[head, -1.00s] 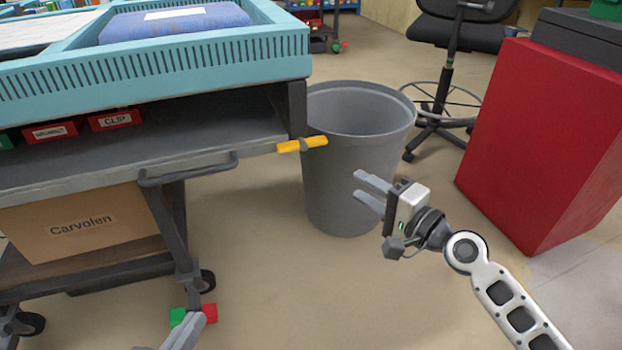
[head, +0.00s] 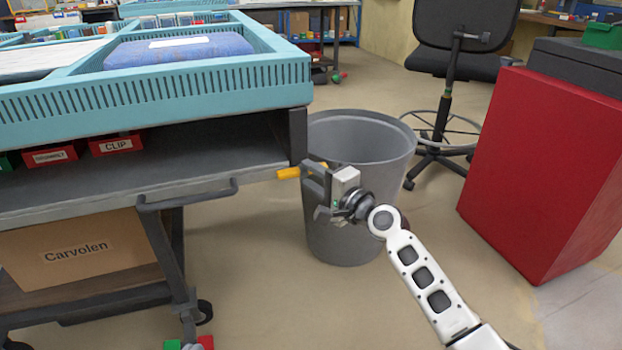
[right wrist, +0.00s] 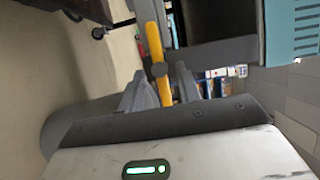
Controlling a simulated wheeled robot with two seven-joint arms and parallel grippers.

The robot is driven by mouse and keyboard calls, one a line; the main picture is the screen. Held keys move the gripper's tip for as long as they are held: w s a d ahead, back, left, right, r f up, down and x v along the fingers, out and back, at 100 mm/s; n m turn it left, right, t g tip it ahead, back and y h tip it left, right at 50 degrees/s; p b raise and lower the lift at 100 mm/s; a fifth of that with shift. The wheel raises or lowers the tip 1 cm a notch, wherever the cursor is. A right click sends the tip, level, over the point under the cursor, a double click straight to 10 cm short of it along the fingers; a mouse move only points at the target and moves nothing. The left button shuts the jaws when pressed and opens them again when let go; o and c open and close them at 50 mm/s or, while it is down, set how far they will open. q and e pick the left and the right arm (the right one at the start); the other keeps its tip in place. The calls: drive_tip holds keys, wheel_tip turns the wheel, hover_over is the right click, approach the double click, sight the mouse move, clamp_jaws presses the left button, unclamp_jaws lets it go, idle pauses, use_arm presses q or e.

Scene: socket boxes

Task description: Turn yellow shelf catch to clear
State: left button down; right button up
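The yellow shelf catch (head: 288,173) sits at the right front corner of the grey shelf, on its front edge. It points sideways along that edge. My left gripper does not show.
A grey bin (head: 350,240) stands on the floor behind my right gripper. A blue tray (head: 200,85) lies above the shelf (head: 215,160), with red boxes (head: 116,145) inside. A handle (head: 190,197) juts from the shelf front. A red cabinet (head: 545,165) stands right.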

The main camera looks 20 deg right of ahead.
drive_tip(key=shift+w+a, duration=0.2)
drive_tip(key=shift+w, duration=0.15)
clamp_jaws()
